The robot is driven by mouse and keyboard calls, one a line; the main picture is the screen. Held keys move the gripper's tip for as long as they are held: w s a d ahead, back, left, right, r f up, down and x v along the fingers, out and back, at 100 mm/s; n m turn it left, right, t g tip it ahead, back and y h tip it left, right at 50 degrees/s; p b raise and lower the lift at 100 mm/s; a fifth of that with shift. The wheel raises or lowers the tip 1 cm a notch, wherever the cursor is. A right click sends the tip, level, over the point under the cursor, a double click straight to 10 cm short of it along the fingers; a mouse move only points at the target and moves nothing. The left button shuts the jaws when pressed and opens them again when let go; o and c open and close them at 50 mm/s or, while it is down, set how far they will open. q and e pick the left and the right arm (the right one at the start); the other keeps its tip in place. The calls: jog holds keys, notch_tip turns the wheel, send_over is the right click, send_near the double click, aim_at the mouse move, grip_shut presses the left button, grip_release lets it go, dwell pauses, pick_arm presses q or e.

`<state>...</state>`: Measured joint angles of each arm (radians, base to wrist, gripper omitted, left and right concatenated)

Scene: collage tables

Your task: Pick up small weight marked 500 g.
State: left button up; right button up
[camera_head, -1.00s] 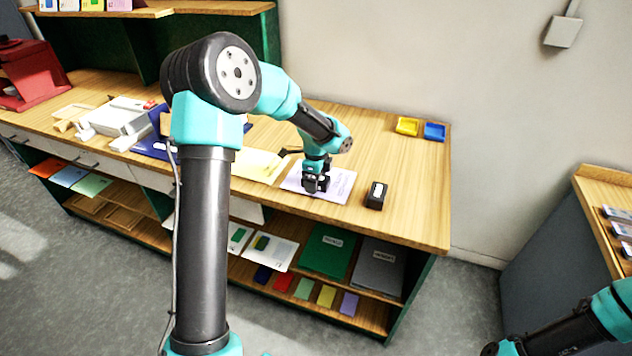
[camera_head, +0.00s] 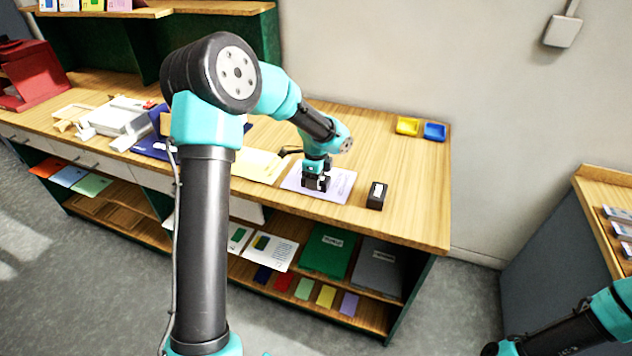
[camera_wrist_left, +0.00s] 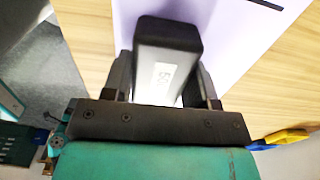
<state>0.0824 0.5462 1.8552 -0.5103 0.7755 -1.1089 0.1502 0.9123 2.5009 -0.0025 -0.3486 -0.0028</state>
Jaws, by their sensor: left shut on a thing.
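My left gripper (camera_head: 316,184) is over the pale purple sheet (camera_head: 343,183) on the wooden bench. In the left wrist view it is shut on a black block-shaped weight (camera_wrist_left: 167,38), with a finger on each side. The weight carries a white label that seems to start with "50"; the rest is hidden. A second black block (camera_head: 376,196) with a white label stands on bare wood to the right of the sheet. Its marking is too small to read. My right arm shows at the lower right, its gripper out of view.
A yellow tray (camera_head: 407,126) and a blue tray (camera_head: 434,131) sit at the back right of the bench. A yellow sheet (camera_head: 258,165) lies left of the purple one. A shelf below holds binders (camera_head: 327,250).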

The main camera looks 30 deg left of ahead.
pick_arm(q)
jog(key=shift+r, duration=0.15)
jog(key=shift+r, duration=1.3)
jog(key=s+d, duration=0.2)
jog(key=s, duration=0.2)
jog(key=s+d+r, duration=0.1)
jog(key=s+d, duration=0.2)
jog(key=s, duration=0.2)
jog(key=s+d+r, duration=0.1)
jog(key=s+d, duration=0.2)
jog(key=s, duration=0.1)
jog(key=shift+s+d+r, duration=0.1)
jog(key=shift+s+d, duration=0.1)
jog(key=shift+s, duration=0.15)
